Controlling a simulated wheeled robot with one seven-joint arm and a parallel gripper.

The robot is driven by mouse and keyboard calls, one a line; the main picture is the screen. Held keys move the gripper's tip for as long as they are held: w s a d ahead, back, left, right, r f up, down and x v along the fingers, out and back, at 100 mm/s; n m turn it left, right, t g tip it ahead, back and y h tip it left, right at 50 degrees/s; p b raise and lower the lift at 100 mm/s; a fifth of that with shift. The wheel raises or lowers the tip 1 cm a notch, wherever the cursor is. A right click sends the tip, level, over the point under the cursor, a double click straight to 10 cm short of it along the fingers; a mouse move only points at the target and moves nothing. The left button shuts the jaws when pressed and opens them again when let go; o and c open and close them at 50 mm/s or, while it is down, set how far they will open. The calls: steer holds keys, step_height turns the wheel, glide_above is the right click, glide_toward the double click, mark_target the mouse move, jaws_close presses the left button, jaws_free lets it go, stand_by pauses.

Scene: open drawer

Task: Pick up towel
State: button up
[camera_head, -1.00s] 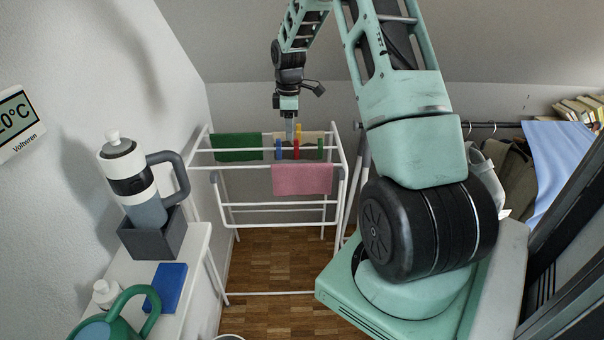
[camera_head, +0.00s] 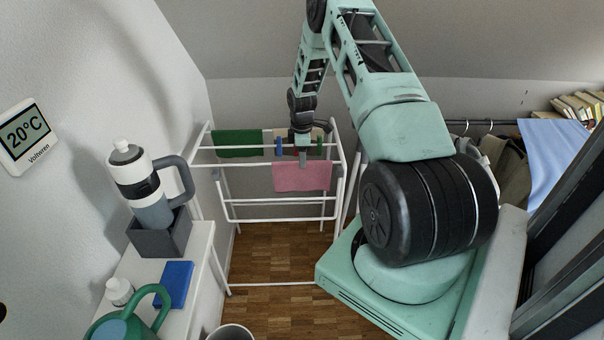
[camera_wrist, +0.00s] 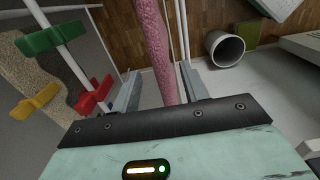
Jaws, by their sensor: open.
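A pink towel (camera_head: 290,178) hangs over the front rail of a white drying rack (camera_head: 283,201). A green towel (camera_head: 238,141) hangs on the rail behind it, at the left. My gripper (camera_head: 303,157) points down at the top edge of the pink towel. In the wrist view my gripper (camera_wrist: 160,92) is open, and the pink towel (camera_wrist: 157,45) shows edge-on as a strip between its two fingers. I cannot tell whether either finger touches the cloth.
Red, green and yellow clothespins (camera_wrist: 93,97) sit on the rack close to my gripper, beside a beige cloth (camera_wrist: 45,85). A shelf (camera_head: 203,252) at the left holds a bottle, a blue item and a green watering can. A round bin (camera_wrist: 225,50) stands on the wooden floor.

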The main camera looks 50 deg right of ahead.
mark_target(302, 176)
steer(key=shift+f+p, duration=1.3)
steer(key=shift+f, duration=1.25)
jaws_close()
